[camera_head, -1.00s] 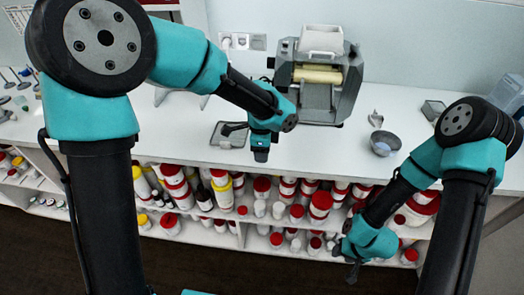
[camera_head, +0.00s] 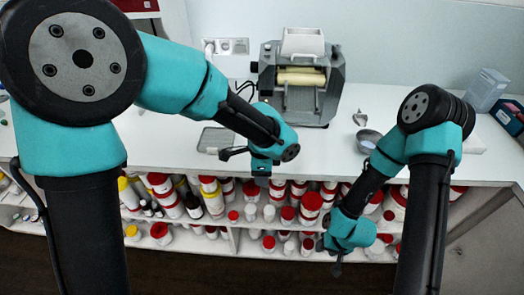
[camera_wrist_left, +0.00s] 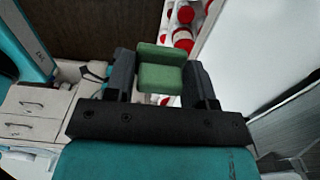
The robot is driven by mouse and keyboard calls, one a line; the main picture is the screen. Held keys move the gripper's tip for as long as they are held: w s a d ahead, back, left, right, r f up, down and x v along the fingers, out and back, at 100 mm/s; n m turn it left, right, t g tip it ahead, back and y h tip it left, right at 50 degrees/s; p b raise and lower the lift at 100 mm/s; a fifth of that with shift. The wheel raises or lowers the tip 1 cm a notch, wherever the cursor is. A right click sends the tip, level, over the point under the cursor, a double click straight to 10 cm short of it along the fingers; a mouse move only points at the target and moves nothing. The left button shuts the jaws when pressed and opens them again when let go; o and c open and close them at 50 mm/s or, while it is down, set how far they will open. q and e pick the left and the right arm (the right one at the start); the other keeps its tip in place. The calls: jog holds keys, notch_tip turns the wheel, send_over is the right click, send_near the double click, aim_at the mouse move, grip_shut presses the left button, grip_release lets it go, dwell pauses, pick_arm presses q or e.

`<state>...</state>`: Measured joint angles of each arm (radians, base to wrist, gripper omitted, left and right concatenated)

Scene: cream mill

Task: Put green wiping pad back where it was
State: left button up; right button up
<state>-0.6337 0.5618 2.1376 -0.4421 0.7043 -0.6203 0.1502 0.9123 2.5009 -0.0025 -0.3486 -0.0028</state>
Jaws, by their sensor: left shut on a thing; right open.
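The green wiping pad (camera_wrist_left: 160,78) is between the two fingers of my left gripper (camera_wrist_left: 163,62) in the left wrist view. The gripper is shut on it. In the head view my left gripper (camera_head: 261,180) points down around the front edge of the white bench, and the pad is hidden there. My right gripper (camera_head: 335,266) hangs low in front of the shelves, and it is open and empty.
The white bench (camera_head: 180,150) carries a grey roller mill (camera_head: 334,75), a grey flat tray (camera_head: 217,140) and a small bowl (camera_head: 369,138). Shelves of red-lidded jars (camera_head: 311,203) lie below its front edge. A clear bin (camera_head: 486,90) and a dark teal box (camera_head: 511,115) stand at the right.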

pick_arm(q)
jog(key=w, duration=0.4)
jog(key=w+f, duration=0.1)
jog(key=w, duration=0.8)
jog(key=shift+w+f, duration=0.15)
jog(key=shift+w, duration=0.1)
jog(key=shift+w, duration=0.1)
jog(key=shift+w, duration=0.3)
jog(key=shift+f, duration=1.75)
jog(key=shift+f, duration=0.15)
jog(key=o, duration=0.8)
